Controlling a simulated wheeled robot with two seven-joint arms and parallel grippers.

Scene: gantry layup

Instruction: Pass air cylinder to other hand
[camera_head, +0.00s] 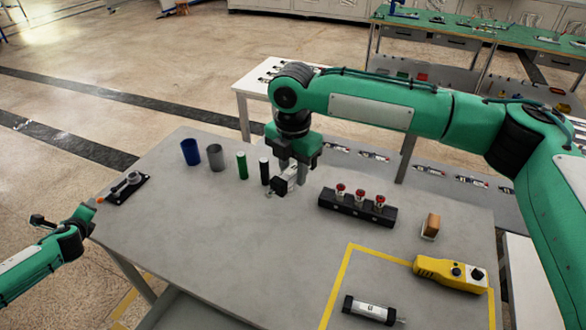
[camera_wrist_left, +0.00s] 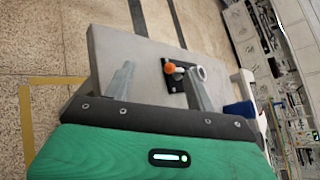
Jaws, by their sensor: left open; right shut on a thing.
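My right gripper (camera_head: 287,172) is shut on a small silver and black part, which looks like the air cylinder (camera_head: 287,183). It holds the part near the table top, close to the dark upright cylinder; the fingers hide some of it, and I cannot tell whether it touches the table. My left gripper (camera_head: 66,220) is off the table's left edge, open and empty, far from the right one. In the left wrist view its two fingers (camera_wrist_left: 158,78) stand wide apart with nothing between them.
A lever on a black plate (camera_head: 127,188) lies at the left edge. Blue (camera_head: 190,152) and grey (camera_head: 216,158) cups and green (camera_head: 242,165) and black (camera_head: 264,171) cylinders stand behind. A black valve block (camera_head: 357,208), yellow pendant (camera_head: 450,273) and silver cylinder (camera_head: 370,309) lie right. The front middle is clear.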

